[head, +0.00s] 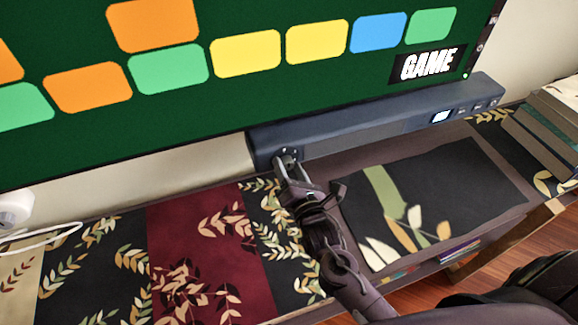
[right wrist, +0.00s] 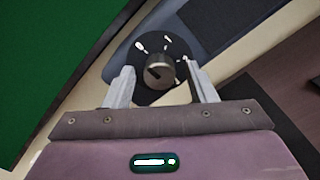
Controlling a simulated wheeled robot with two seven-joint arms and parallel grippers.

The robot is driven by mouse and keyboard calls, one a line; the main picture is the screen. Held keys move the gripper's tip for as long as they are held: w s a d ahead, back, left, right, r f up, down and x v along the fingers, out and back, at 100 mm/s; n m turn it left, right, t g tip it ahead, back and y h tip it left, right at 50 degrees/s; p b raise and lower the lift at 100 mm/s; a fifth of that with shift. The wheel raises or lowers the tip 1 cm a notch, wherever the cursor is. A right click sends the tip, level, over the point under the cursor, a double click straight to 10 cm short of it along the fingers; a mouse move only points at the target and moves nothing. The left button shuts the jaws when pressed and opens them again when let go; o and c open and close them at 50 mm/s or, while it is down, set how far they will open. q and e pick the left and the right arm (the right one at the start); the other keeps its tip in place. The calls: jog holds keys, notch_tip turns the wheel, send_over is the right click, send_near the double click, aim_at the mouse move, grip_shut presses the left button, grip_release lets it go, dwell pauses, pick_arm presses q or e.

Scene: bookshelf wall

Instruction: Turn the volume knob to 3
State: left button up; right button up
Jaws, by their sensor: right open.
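The volume knob (right wrist: 160,70) is a small dark metallic cylinder on a round black dial (right wrist: 170,46) with white marks, on the end of the soundbar (head: 365,128). A dark notch shows on the knob's face; I cannot read which number it points to. My right gripper (right wrist: 158,65) is open, with one finger on each side of the knob and a visible gap to it. In the head view the right gripper (head: 287,160) is at the soundbar's left end and hides most of the knob. My left gripper is not in view.
A large screen (head: 200,100) with coloured tiles stands just behind the soundbar. The shelf top has a patterned runner (head: 180,255) and a dark leaf-print mat (head: 440,195). Books (head: 545,125) are stacked at the right. A white device with a cable (head: 15,208) is at the far left.

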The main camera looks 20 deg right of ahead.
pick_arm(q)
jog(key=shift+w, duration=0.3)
pick_arm(e)
jog(key=shift+w, duration=0.2)
jog(key=c, duration=1)
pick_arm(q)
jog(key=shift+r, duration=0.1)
